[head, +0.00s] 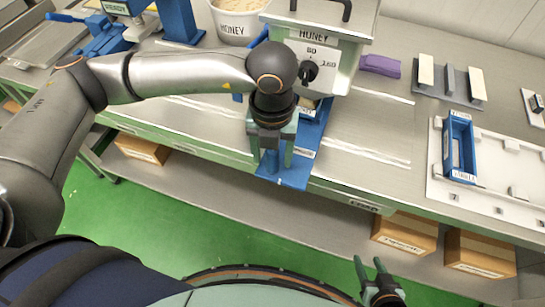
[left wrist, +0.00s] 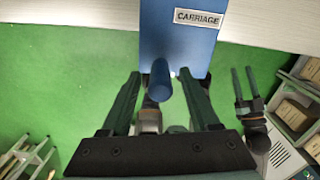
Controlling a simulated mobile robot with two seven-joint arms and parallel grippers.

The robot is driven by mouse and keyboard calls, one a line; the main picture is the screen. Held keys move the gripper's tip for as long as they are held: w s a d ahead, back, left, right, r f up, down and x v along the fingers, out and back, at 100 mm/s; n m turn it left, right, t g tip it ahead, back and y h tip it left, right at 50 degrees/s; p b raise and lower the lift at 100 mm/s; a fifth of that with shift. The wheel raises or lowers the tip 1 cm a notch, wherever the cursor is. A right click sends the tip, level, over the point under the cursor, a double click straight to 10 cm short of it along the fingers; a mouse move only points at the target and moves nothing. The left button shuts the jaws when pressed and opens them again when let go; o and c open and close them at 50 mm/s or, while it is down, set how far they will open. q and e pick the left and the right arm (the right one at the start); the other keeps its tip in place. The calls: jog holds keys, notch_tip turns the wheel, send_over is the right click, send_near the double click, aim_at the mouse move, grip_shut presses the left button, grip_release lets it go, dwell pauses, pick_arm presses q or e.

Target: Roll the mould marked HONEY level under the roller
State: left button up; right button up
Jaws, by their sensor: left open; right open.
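The blue carriage (head: 297,172) lies under the kettle marked HONEY (head: 325,55) and sticks out past the bench's front edge. Its CARRIAGE label shows in the left wrist view (left wrist: 198,18). My left gripper (head: 271,162) is open at the carriage's front end. In the left wrist view, the carriage's round blue handle (left wrist: 160,82) stands between the open fingers, with gaps at both sides. A mould (head: 308,107) shows partly on the carriage beneath the kettle; my arm hides much of it and its marking is unreadable. My right gripper (head: 369,263) is open and empty, low before the bench. I cannot identify the roller.
A tub marked HONEY (head: 237,22) stands behind my left arm. A blue tray-like mould (head: 447,150) sits on a white board (head: 497,178) at the right. A purple item (head: 380,66) lies beside the kettle. Blue equipment (head: 178,18) stands at the back left. Boxes (head: 404,231) sit below.

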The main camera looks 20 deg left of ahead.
pick_arm(q)
jog(key=shift+f, duration=1.45)
jog(key=shift+c, duration=0.4)
grip_shut()
jog(key=shift+r, duration=0.1)
